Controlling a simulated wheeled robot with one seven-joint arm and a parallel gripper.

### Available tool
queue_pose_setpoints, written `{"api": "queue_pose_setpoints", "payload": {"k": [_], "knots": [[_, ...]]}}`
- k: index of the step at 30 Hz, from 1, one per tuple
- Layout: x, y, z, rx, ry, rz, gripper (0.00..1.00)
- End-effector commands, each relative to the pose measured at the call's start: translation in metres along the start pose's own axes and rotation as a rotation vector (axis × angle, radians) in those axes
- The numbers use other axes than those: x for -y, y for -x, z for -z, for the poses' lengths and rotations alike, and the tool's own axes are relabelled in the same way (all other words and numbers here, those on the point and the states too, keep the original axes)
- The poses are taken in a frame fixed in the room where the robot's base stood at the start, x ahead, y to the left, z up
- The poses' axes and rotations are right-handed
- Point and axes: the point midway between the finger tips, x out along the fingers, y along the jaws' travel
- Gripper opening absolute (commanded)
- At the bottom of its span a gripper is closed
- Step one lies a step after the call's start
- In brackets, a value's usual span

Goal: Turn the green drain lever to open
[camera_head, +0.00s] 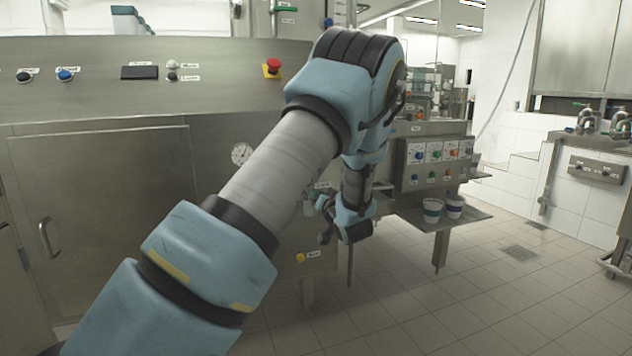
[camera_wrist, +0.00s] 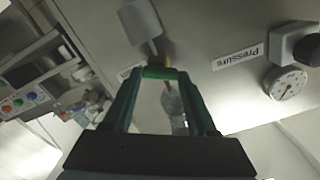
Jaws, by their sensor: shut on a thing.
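The green drain lever (camera_wrist: 158,73) shows in the wrist view as a short green bar between my fingertips, in front of the steel panel. My gripper (camera_wrist: 160,78) is shut on it, with one finger at each side. In the head view my gripper (camera_head: 326,208) is low beside the right end of the steel machine, behind my forearm. The lever is too small and covered there to make out. A small label beside the lever in the wrist view is partly hidden by a finger, so I cannot read it.
A pressure gauge (camera_wrist: 288,84) sits right of the lever, with a "Pressure" label (camera_wrist: 237,59) between. A grey block (camera_wrist: 140,20) juts out above the lever. In the head view, a button panel (camera_head: 437,163) and cups on a shelf (camera_head: 470,213) stand right. The tiled floor (camera_head: 470,300) is open.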

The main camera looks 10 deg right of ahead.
Motion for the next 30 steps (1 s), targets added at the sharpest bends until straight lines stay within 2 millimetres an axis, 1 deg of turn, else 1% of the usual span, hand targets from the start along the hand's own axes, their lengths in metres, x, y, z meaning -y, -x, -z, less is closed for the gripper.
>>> {"api": "queue_pose_setpoints", "payload": {"k": [1,21,30], "knots": [[0.0024,0.0004,0.0059,0.0,-0.048,-0.001,0.02],[-0.0009,0.0005,0.0029,-0.002,-0.682,-0.001,0.02],[-0.0021,0.0004,0.001,-0.002,-0.92,-0.001,0.02]]}}
